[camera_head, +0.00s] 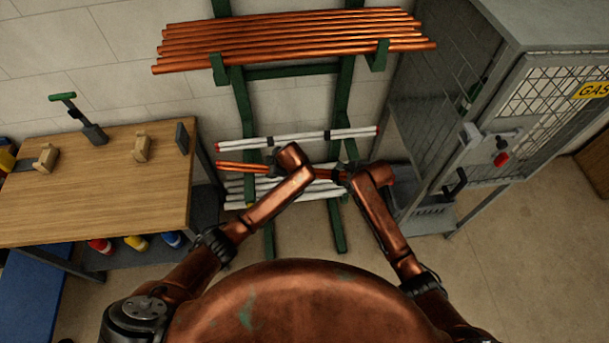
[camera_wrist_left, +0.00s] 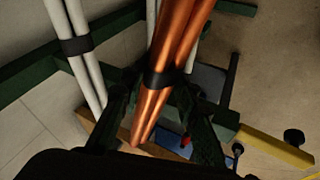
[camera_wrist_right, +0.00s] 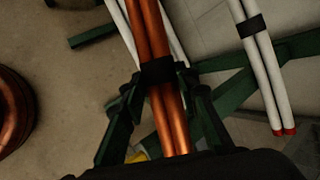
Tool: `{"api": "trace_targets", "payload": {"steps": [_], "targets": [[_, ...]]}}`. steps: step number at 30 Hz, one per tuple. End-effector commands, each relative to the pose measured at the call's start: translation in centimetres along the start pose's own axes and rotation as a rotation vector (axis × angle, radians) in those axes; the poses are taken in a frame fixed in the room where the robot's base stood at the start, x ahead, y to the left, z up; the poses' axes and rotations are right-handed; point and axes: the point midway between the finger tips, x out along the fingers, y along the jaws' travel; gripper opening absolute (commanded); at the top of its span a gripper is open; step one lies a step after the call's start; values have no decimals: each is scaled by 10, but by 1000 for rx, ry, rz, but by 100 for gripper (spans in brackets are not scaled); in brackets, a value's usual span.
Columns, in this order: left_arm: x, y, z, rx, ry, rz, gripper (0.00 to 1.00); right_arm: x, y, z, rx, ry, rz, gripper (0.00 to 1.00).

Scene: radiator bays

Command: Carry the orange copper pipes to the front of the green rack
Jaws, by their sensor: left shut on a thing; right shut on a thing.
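A strapped bundle of orange copper pipes (camera_head: 237,167) spans level between my grippers, in front of the lower part of the green rack (camera_head: 295,71). My left gripper (camera_head: 275,167) is shut on it near its left part, and my right gripper (camera_head: 346,174) is shut on it further right. In the left wrist view the bundle (camera_wrist_left: 172,50) runs between the green fingers, near a black strap. In the right wrist view the bundle (camera_wrist_right: 150,30) passes between the fingers at another black strap. My arms hide parts of the bundle in the head view.
Several loose copper pipes (camera_head: 290,38) lie on the rack's top arms. White pipes with red ends (camera_head: 300,138) rest above the bundle, and more white pipes (camera_head: 318,191) sit behind and below it. A wooden workbench (camera_head: 95,195) stands left, a grey gas cage (camera_head: 480,130) right.

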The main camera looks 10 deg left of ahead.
Motion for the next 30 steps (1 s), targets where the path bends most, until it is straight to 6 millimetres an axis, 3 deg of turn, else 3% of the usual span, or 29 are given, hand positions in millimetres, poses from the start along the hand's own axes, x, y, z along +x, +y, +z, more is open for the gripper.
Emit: {"api": "trace_targets", "payload": {"steps": [1,2,9,20,30], "targets": [[4,-2,1,1,1,0,0,3,0,-1,0,-1,-5,0],[3,-2,1,2,1,-3,31,2,0,-2,1,1,-2,30],[2,-1,0,1,1,-1,46,1,0,-1,0,0,-1,46],[-5,0,1,1,-1,0,46,1,1,0,0,0,0,46],[-69,0,3,0,-5,0,46,1,1,0,0,0,0,46]]}}
